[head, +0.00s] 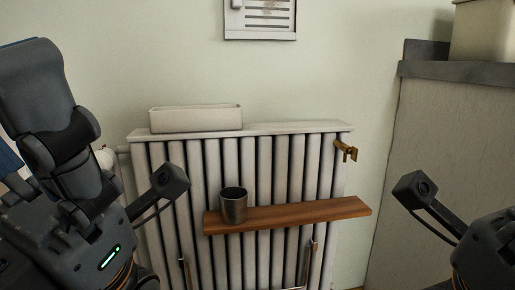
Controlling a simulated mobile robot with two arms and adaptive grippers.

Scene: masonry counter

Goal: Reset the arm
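My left arm comes in from the left, with its dark wrist and a small wrist camera in front of the radiator's left side. My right arm's wrist and camera show at the lower right. The fingers of both grippers are not visible; they seem to lie below the picture edge. Neither arm visibly touches anything. A grey metal cup (233,207) stands upright on a brown wooden shelf (300,215) across the front of the white radiator (270,165), between the two wrists.
A pale rectangular planter (195,119) sits on the radiator's top. A brass valve (346,150) sticks out at its right. A masonry counter (455,73) with a pale box (484,30) stands at the right. A vent (260,18) hangs on the wall.

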